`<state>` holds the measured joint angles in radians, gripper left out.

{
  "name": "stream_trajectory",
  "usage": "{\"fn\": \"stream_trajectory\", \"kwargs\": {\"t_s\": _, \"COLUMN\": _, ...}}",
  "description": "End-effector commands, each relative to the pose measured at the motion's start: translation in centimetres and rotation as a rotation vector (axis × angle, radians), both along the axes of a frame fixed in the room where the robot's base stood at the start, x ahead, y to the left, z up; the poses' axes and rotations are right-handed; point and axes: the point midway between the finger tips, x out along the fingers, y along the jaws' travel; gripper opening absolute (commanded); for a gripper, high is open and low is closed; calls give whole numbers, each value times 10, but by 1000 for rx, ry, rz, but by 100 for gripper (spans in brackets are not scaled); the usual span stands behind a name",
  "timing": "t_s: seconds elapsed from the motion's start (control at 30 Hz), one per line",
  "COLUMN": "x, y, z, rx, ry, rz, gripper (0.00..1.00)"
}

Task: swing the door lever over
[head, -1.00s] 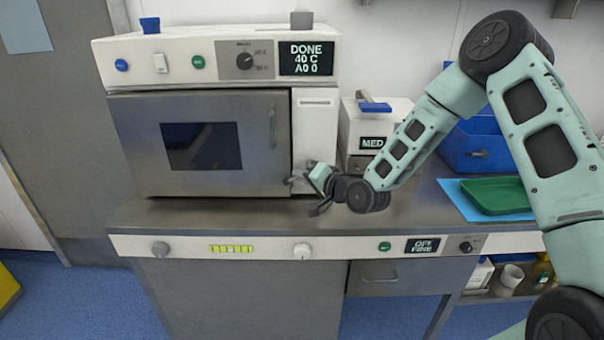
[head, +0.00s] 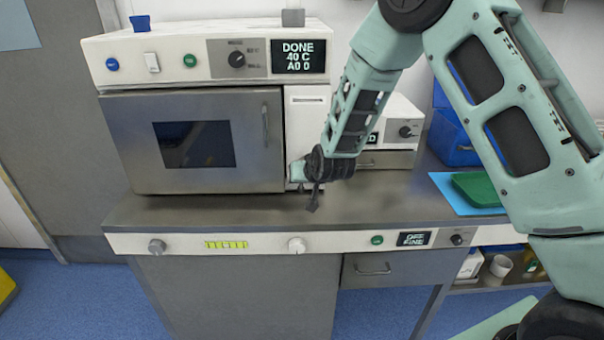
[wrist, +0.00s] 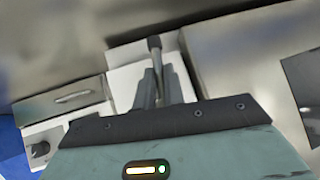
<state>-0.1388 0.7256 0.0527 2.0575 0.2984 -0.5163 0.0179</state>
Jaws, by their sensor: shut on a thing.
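The steel door (head: 240,115) of the white cabinet stands shut on its front, with a dark window in it. The door lever (wrist: 155,44) shows in the wrist view as a short dark bar with a rounded end, in front of a white panel. My gripper (wrist: 162,85) is shut on the lever, one finger on each side of it. In the head view my gripper (head: 297,174) is at the door's lower right corner, by the white side panel. My wrist and gripper hide the lever there.
A smaller white unit (head: 400,122) with a knob and drawer stands to the right, partly behind my arm. A green tray (head: 480,190) lies on a blue mat (head: 450,196) further right. The steel counter (head: 230,212) is clear in front of the cabinet.

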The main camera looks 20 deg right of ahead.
Motion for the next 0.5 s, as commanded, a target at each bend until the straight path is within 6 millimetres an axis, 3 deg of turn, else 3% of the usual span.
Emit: {"fn": "stream_trajectory", "kwargs": {"t_s": 0.5, "x": 0, "y": -5, "z": 1, "rx": -159, "ry": 49, "rz": -1, "gripper": 0}}
